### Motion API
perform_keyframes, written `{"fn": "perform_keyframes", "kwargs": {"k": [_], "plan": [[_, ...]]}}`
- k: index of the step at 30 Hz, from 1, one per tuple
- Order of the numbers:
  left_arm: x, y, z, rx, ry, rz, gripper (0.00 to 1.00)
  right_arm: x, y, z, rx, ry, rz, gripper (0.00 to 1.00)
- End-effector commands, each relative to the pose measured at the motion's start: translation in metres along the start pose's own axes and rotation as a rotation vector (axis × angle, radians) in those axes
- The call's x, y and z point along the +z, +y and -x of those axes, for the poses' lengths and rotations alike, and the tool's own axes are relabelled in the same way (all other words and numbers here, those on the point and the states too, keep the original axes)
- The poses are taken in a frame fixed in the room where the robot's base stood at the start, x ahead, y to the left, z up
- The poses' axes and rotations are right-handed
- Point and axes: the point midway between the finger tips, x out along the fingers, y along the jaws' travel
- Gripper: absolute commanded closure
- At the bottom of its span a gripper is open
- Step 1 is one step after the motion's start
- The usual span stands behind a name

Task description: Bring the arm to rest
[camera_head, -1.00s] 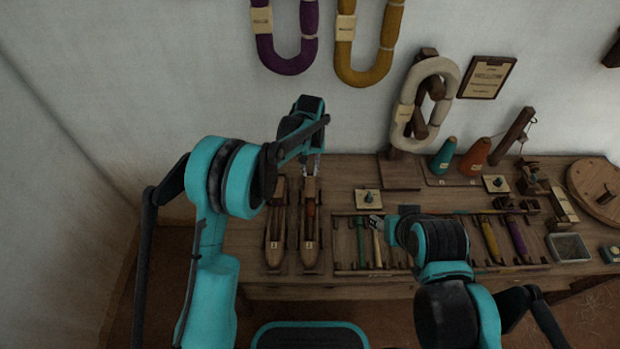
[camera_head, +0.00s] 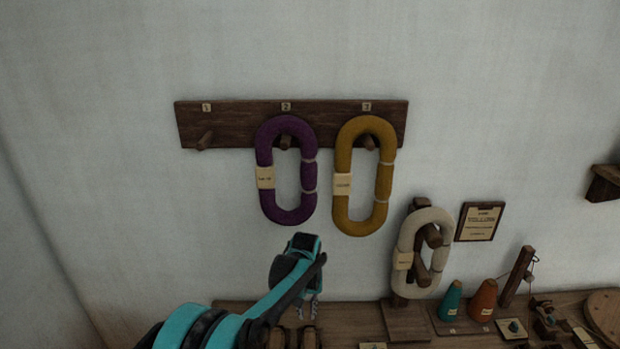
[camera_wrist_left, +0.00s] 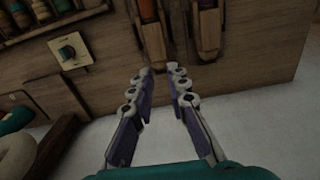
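My left gripper (camera_head: 309,311) is above the back left of the wooden table, and my left arm comes in from the lower left. In the left wrist view the two fingers of my left gripper (camera_wrist_left: 158,75) stand apart with nothing between them, so it is open and empty. Beyond the fingertips are the ends of two wooden shuttles, a left one (camera_wrist_left: 149,28) and a right one (camera_wrist_left: 209,30). My right gripper is outside both current views.
A wall rack (camera_head: 230,120) carries a purple skein (camera_head: 268,200) and a yellow skein (camera_head: 343,205). A cream skein (camera_head: 406,245) hangs on a stand on the table (camera_head: 350,318). A green cone (camera_head: 450,300) and an orange cone (camera_head: 483,300) stand right of it.

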Motion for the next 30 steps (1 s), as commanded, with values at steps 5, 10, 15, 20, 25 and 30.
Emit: {"fn": "perform_keyframes", "kwargs": {"k": [5, 10, 15, 20, 25, 30], "plan": [[0.03, -0.035, 0.057, 0.018, 0.086, 0.006, 0.84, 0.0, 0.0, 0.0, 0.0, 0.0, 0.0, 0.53], [0.074, -0.07, 0.104, 0.031, 0.189, 0.007, 0.84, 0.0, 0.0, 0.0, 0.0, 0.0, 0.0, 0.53], [0.126, -0.102, 0.134, 0.034, 0.294, 0.01, 0.84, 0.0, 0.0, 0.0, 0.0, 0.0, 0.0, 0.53], [0.178, -0.127, 0.145, 0.028, 0.392, 0.011, 0.84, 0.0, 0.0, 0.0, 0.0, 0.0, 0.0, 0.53], [0.23, -0.148, 0.14, 0.014, 0.493, 0.013, 0.84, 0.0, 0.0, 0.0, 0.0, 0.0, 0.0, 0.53], [0.262, -0.16, 0.126, -0.002, 0.564, 0.013, 0.84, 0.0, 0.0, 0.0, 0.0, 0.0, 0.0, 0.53]]}}
